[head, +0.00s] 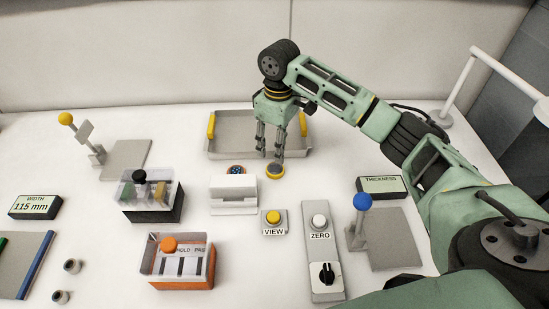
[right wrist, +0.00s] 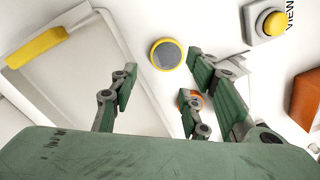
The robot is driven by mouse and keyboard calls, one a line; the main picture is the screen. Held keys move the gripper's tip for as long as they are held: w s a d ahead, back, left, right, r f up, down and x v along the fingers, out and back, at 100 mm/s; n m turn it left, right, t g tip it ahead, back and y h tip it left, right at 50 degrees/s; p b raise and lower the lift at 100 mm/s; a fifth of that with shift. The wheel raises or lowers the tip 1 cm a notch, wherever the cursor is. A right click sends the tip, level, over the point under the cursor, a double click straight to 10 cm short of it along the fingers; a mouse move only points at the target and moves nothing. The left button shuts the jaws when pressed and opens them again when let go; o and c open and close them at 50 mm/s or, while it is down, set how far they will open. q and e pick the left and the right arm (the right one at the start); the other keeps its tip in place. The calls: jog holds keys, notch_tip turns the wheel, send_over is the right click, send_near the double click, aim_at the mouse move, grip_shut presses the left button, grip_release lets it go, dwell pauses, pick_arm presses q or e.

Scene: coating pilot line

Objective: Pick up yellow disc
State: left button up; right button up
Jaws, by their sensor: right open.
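The yellow disc (head: 275,171) has a yellow rim and a dark grey top. It lies flat on the white table, just in front of the metal tray. In the right wrist view the yellow disc (right wrist: 166,54) shows whole, beyond the fingers and apart from them. My right gripper (head: 270,150) is open and empty, pointing down above the tray's front edge, close behind the disc. Its fingers (right wrist: 163,88) stand spread in the right wrist view. My left gripper is not in view.
The tray (head: 226,153) with yellow handles lies behind. A second disc with an orange rim (head: 236,169) sits by a white stand (head: 233,196); a finger partly hides this disc (right wrist: 184,98) in the wrist view. The VIEW button (head: 273,219) stands in front of the yellow disc.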

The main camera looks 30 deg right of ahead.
aim_at(276, 167)
jog(key=shift+s+a+f, duration=0.1)
jog(key=shift+s+f, duration=0.05)
jog(key=shift+f, duration=0.3)
jog(key=shift+s+a+f, duration=0.1)
jog(key=shift+s+f, duration=0.05)
jog(key=shift+f, duration=0.25)
notch_tip(276, 167, down, 5)
jog(key=shift+s+r+p, duration=0.1)
jog(key=shift+r+p, duration=0.05)
jog(key=shift+p, duration=0.8)
jog(key=shift+f, duration=0.25)
jog(key=c, duration=0.7)
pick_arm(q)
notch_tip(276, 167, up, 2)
pick_arm(e)
jog(key=shift+c, duration=0.2)
